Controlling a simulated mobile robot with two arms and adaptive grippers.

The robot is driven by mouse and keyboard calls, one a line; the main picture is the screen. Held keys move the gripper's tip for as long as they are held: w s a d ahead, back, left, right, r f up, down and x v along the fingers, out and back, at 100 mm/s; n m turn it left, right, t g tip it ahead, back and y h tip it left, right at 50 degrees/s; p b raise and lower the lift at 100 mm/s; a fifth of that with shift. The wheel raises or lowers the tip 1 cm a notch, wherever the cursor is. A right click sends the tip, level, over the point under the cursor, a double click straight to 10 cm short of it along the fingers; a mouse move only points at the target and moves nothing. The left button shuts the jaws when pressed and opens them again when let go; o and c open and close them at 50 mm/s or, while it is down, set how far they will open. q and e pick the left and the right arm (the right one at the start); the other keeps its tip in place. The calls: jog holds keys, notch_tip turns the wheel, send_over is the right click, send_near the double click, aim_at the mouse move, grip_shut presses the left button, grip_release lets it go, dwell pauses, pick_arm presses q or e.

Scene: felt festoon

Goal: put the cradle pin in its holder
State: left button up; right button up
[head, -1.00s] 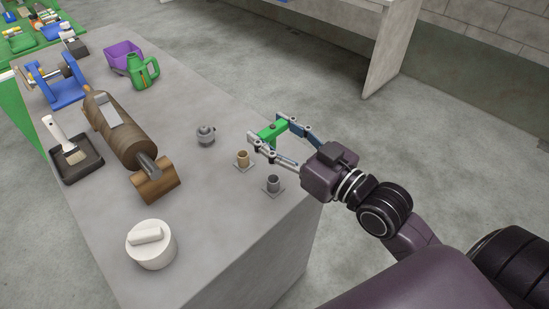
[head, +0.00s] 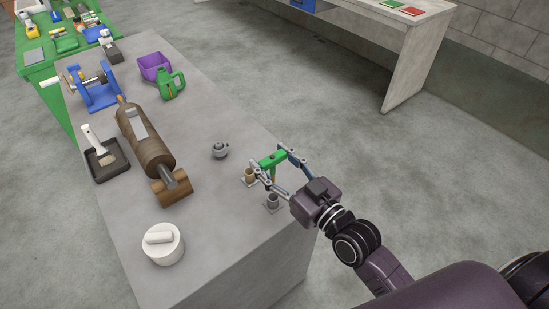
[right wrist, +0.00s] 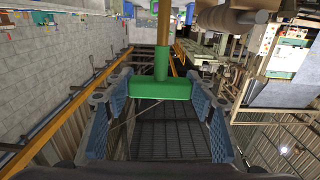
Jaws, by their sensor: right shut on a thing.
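The cradle pin (head: 273,160) has a green T-shaped handle and a thin orange-brown shaft pointing down. My right gripper (head: 272,163) is shut on its green crossbar; the right wrist view shows the crossbar (right wrist: 160,89) between both fingers. The pin is held near the table's right edge, beside two small cup-like holders on square bases, one tan (head: 250,175) and one grey (head: 272,201). The shaft shows outside both cups. I cannot tell which cup is the pin's own. The shaft's lower end is partly hidden by a finger. My left gripper is not in view.
A small grey knobbed piece (head: 220,150) stands left of the pin.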

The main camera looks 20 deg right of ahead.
aim_at(274, 175)
jog(key=shift+r+p, duration=0.1)
jog(key=shift+p, duration=0.2)
jog(key=shift+f+b, duration=1.7)
jog(key=shift+f, duration=0.85)
jog(key=shift+r+p, duration=0.1)
jog(key=shift+p, duration=0.7)
jog(key=shift+f+b, duration=1.95)
jog(key=shift+f, duration=0.85)
jog(key=shift+s, duration=0.1)
